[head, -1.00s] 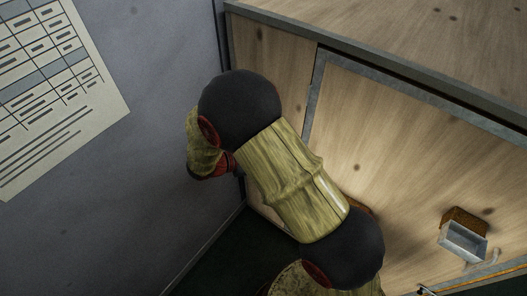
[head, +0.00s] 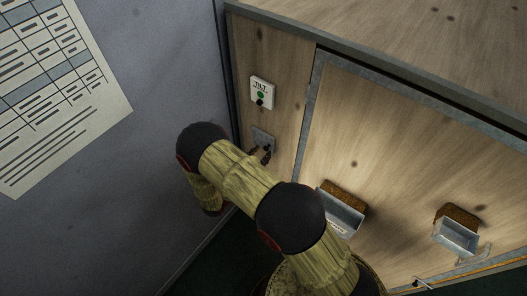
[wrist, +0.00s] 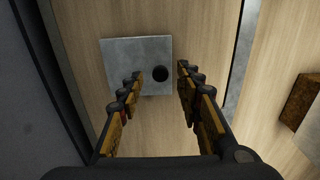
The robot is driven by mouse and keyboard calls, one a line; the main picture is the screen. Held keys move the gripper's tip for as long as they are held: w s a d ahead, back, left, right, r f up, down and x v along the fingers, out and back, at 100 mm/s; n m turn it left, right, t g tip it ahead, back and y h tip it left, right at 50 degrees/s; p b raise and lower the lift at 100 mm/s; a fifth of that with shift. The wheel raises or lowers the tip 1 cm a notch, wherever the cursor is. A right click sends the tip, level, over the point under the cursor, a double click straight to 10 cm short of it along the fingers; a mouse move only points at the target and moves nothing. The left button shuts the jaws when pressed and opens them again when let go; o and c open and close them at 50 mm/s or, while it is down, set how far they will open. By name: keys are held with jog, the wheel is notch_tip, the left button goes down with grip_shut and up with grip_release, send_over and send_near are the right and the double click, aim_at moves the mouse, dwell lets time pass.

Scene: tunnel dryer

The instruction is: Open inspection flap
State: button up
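A small square grey metal plate (wrist: 120,60) is set on the wooden panel and carries a dark round spot (wrist: 160,74); I cannot tell whether it is a knob or a hole. The plate also shows in the head view (head: 264,137). It may be the inspection flap; no label shows. My gripper (wrist: 160,78) is open and empty, its two fingers apart on either side of the dark spot in the wrist view. Whether they touch the plate is unclear. In the head view my gripper (head: 262,155) is at the plate's lower edge, partly hidden by my arm.
A white "TILT" box (head: 262,93) with a green button sits above the plate. A large metal-framed wooden panel (head: 400,150) is to the right, with two metal boxes (head: 340,215) (head: 456,238). A grey wall (head: 150,90) with a chart stands close on the left.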

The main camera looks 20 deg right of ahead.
jog(key=shift+x, duration=1.2)
jog(key=shift+c, duration=0.9)
grip_shut()
